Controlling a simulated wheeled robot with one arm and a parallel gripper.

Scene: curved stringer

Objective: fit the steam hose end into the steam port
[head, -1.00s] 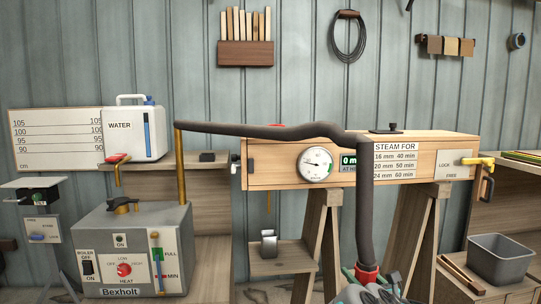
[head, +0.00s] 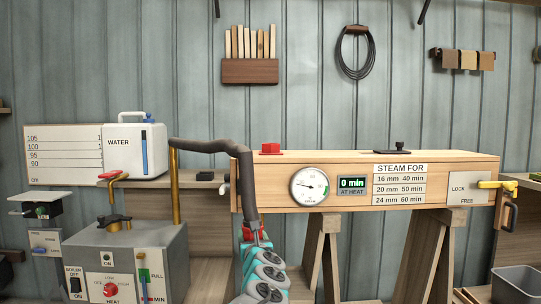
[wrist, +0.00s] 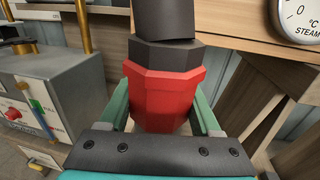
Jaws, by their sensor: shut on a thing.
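The dark steam hose (head: 215,145) runs from the brass pipe (head: 175,190) on the boiler, bends over and hangs down to my gripper. My gripper (head: 255,236) is shut on the red hose end, in front of the left end of the wooden steam box (head: 340,171). In the wrist view the red faceted hose end (wrist: 165,92) sits between the green fingers of my gripper (wrist: 162,108), with a dark collar and hose above it. A red fitting (head: 270,149) stands on top of the box near its left end; I cannot tell whether it is the steam port.
The grey boiler (head: 125,255) stands at lower left, with the white water can (head: 135,148) behind it. The box has a round gauge (head: 310,184) on its front and a yellow lock lever (head: 497,184) at its right end. Trestle legs (head: 420,255) stand below it.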

